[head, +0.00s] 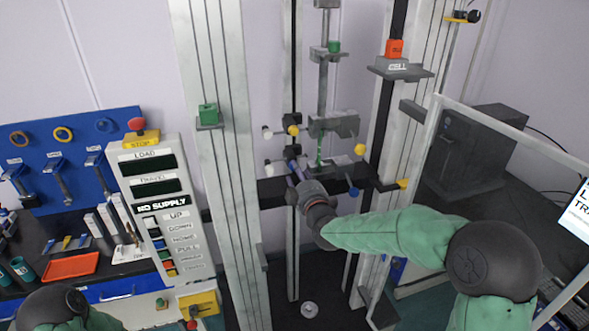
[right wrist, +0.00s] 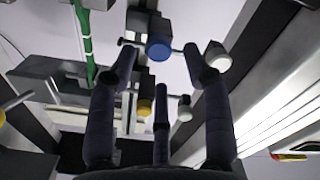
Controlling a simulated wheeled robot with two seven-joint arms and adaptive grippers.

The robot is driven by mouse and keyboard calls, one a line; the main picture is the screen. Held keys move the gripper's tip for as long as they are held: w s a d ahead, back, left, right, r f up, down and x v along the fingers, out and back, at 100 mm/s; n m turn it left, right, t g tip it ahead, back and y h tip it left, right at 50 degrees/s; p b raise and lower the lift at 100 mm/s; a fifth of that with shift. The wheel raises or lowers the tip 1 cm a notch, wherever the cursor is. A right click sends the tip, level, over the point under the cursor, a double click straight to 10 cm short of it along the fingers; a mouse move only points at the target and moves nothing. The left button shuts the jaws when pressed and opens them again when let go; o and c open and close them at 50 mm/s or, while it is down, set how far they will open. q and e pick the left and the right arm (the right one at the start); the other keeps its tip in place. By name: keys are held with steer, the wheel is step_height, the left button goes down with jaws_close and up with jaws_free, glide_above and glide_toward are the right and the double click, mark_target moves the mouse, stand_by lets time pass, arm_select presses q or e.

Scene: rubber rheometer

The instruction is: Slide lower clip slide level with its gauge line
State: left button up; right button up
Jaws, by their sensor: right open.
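My right gripper (head: 296,172) reaches into the test frame from the right. In the right wrist view my right gripper (right wrist: 168,68) has its fingers spread, with nothing between them. Clip hardware with a blue knob (right wrist: 158,47) and a white knob (right wrist: 218,59) lies just beyond the fingertips. A yellow knob (right wrist: 145,108) and a second white knob show farther off between the fingers. In the head view the fingertips are near the lower white knob (head: 269,168). I cannot tell which part is the lower clip slide, or see its gauge line. My left gripper is out of view.
Tall metal columns (head: 222,150) stand on both sides of the work area. A green strip (right wrist: 83,40) hangs at left in the wrist view. A control panel (head: 155,190) stands left, and a clear guard (head: 500,135) is at right.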

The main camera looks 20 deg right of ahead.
steer(key=s, duration=0.7)
steer(key=shift+d, duration=0.15)
steer(key=s+a+f+m+g+y+b, duration=0.1)
steer(key=s+a+f+m+g, duration=0.15)
steer(key=f, duration=0.95)
steer(key=s+a+f+m+g+b, duration=0.15)
steer(key=s+f+g, duration=0.25)
steer(key=f, duration=0.9)
steer(key=s+a+f+m+g+y+b, duration=0.1)
steer(key=s+f+m+g+b, duration=0.15)
steer(key=f, duration=0.95)
steer(key=s+a+f+m+g+b, duration=0.1)
steer(key=s+a+f+m+g, duration=0.1)
steer(key=s+f, duration=0.8)
steer(key=s+a+f+m+g+y+b, duration=0.1)
steer(key=s+a+f+m+g, duration=0.2)
steer(key=s+f+g, duration=0.3)
steer(key=s+f, duration=0.3)
steer(key=s, duration=0.3)
steer(key=shift+s+a+f+g, duration=0.3)
steer(key=shift+s+a+f, duration=0.05)
steer(key=shift+s+a, duration=0.05)
